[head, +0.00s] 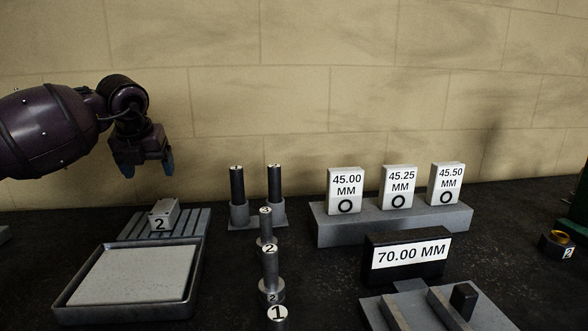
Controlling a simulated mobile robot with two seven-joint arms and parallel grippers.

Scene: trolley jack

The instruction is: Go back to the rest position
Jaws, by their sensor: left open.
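My left gripper (142,168) hangs at the upper left, with its dark fingers pointing down. It is open and I see nothing between the fingers. It is in the air above the grooved grey rack (188,222), on which a light block marked 2 (163,215) sits. My left arm comes in from the left edge. My right gripper is not in the head view.
A grey tray (62,308) lies at the front left. Dark cylinders (237,185) stand upright near the middle. White gauge blocks (398,187) stand on a grey step (330,229). A 70.00 MM sign (410,254) stands before them. A dark ring piece (557,244) is at right.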

